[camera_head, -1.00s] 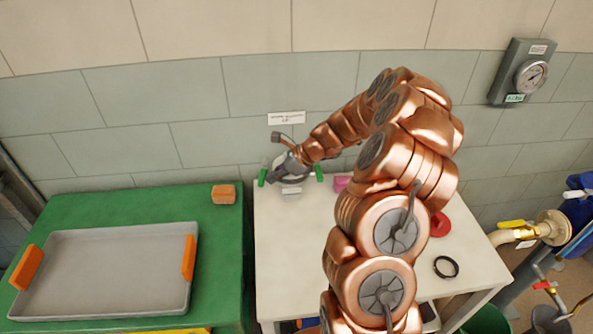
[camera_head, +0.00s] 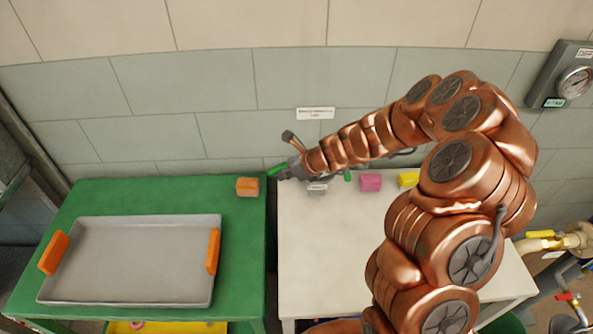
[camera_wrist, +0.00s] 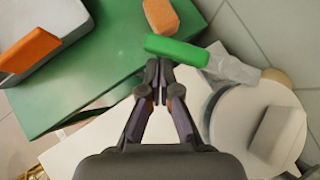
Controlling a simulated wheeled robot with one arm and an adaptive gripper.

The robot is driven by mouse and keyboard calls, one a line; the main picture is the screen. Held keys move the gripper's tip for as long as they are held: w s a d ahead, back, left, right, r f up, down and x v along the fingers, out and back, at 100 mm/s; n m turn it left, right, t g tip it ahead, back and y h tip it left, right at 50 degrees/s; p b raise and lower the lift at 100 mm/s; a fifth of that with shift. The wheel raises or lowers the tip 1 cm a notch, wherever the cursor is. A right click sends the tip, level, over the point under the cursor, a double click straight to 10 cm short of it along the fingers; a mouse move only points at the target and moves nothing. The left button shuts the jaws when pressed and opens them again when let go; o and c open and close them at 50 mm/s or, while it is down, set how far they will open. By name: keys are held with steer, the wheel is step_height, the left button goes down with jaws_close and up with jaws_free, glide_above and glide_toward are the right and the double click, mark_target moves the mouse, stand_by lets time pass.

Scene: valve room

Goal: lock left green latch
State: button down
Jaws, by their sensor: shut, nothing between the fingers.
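The left green latch (camera_head: 277,169) is at the left side of a grey device (camera_head: 317,188) at the back left of the white table. In the wrist view the latch (camera_wrist: 177,50) is a green bar lying slantwise, just beyond my fingertips. My gripper (camera_wrist: 160,70) is shut and empty, its tips close to the bar's near edge; I cannot tell if they touch. In the head view my gripper (camera_head: 287,173) is right beside the latch. The right green latch (camera_head: 348,175) shows past my wrist. My arm hides much of the device; the wrist view shows its round pale body (camera_wrist: 230,120).
A green table (camera_head: 120,200) stands left with a grey tray (camera_head: 130,260) and an orange block (camera_head: 247,187). Pink (camera_head: 371,182) and yellow (camera_head: 408,179) blocks lie right of the device on the white table (camera_head: 310,265). The tiled wall is close behind.

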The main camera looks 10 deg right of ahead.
mark_target(272, 169)
steer(key=shift+w+a, duration=0.65)
steer(key=shift+a, duration=0.1)
steer(key=shift+w+a, duration=0.1)
steer(key=shift+a, duration=0.15)
steer(key=shift+w+a+r+m+t+h, duration=0.1)
steer(key=shift+m+t+h, duration=0.1)
steer(key=shift+m, duration=0.2)
steer(key=shift+w+a+m+t+h, duration=0.1)
steer(key=shift+m+h, duration=0.1)
steer(key=shift+m, duration=0.2)
steer(key=shift+w+m+t+h, duration=0.1)
steer(key=shift+m+t+h, duration=0.2)
steer(key=shift+m+h, duration=0.15)
steer(key=shift+w+m, duration=0.1)
steer(key=shift+m, duration=0.15)
steer(key=shift+w+a, duration=0.3)
steer(key=shift+w, duration=0.1)
steer(key=shift+w+a+p, duration=0.1)
steer(key=shift+w+p, duration=0.25)
steer(key=shift+w, duration=0.1)
